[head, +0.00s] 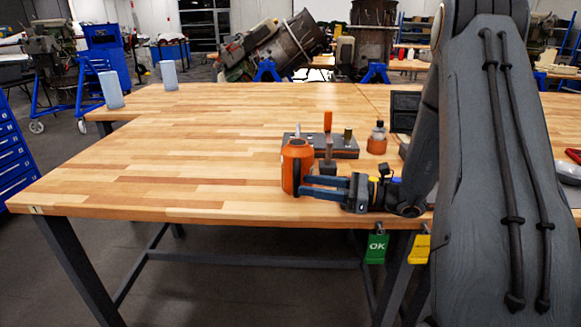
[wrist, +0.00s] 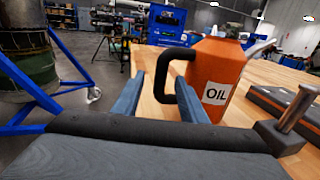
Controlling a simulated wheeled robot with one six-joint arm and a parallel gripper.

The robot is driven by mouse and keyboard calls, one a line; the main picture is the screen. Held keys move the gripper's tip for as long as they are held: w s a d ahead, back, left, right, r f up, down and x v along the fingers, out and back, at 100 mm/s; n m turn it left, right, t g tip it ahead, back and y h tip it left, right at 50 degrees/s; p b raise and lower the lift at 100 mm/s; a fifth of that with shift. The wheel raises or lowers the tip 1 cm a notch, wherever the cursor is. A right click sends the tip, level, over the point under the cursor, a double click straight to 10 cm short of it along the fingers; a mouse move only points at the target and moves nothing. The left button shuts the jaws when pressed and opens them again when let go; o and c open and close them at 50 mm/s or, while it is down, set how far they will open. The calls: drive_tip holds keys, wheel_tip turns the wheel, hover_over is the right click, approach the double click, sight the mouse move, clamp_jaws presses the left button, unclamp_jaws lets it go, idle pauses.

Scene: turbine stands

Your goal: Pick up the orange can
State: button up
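The orange can (head: 291,168) stands upright near the front edge of the wooden table. In the wrist view the orange can (wrist: 222,72) shows a white OIL label and a black handle on its left side. My gripper (head: 303,186) is low over the table, with its blue fingers pointing left at the can. In the wrist view my gripper (wrist: 161,80) is open, and the upright bar of the handle appears between the fingertips. I cannot tell whether either finger touches the handle.
A grey tool block (head: 345,150) with an orange-handled tool (head: 327,121) stands just behind the can. A small orange bottle (head: 376,140) stands to the right. The wooden table (head: 180,150) is clear to the left, with two light-blue blocks (head: 111,90) at its far left.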

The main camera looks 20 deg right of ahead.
drive_tip(key=shift+s+a, duration=0.1)
drive_tip(key=shift+a, duration=0.45)
drive_tip(key=shift+p+x, duration=0.4)
drive_tip(key=shift+x, duration=0.9)
drive_tip(key=shift+w+f+p+x, duration=0.2)
drive_tip(key=shift+p+x, duration=0.35)
drive_tip(key=shift+x, duration=0.75)
drive_tip(key=shift+w+f+p+x, duration=0.15)
drive_tip(key=shift+p+x, duration=0.35)
drive_tip(key=shift+x, duration=0.75)
drive_tip(key=shift+d, duration=0.25)
clamp_jaws()
